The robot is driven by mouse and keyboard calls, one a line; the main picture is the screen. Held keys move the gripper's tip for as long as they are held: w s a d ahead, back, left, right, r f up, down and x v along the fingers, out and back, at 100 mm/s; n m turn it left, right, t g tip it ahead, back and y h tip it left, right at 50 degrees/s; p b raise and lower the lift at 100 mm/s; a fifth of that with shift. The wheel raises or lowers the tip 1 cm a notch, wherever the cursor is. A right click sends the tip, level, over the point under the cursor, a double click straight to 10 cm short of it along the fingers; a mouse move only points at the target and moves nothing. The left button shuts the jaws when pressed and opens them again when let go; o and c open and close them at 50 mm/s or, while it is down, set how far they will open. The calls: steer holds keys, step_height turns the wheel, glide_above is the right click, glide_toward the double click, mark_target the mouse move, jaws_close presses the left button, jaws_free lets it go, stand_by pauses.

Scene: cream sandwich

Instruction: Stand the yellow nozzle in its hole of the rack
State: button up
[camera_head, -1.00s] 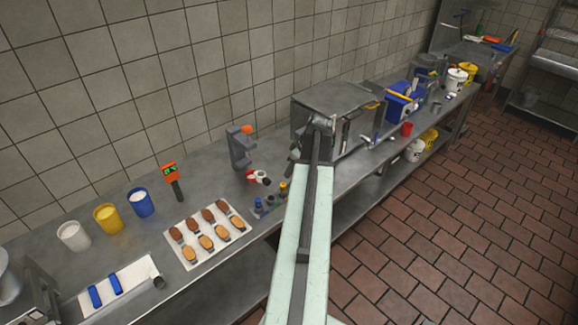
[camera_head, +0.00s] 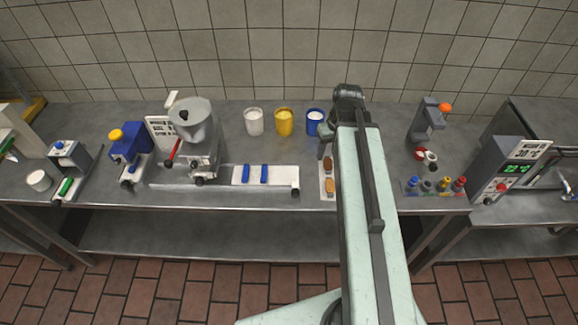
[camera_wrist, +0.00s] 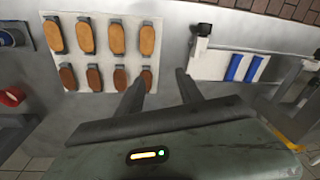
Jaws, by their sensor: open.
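A small yellow nozzle (camera_head: 444,184) shows in the head view, in a row with blue, dark and red nozzles near the counter's front edge, right of my arm. The low rack (camera_head: 430,192) is under or beside this row. The view is too small to tell whether the yellow nozzle sits in a hole. My gripper (camera_wrist: 158,88) is open and empty in the wrist view, with its two fingers apart beside a tray of biscuits. In the head view my arm hides part of the counter, left of the nozzles. The yellow nozzle is not recognisable in the wrist view.
The biscuit tray (camera_wrist: 105,72) lies close to my fingers. Blue bars on a white board (camera_head: 281,175) lie left of my arm. Three tubs, including a yellow one (camera_head: 284,122), stand behind. A grey stand (camera_head: 427,125) and a display box (camera_head: 497,175) flank the nozzles.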

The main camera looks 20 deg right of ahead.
steer(key=s+a+g+h, duration=0.1)
steer(key=s+a, duration=0.1)
steer(key=a, duration=1.5)
steer(key=f+b, duration=0.5)
steer(key=shift+w+f, duration=0.2)
steer(key=shift+w, duration=0.1)
steer(key=shift+c, duration=0.8)
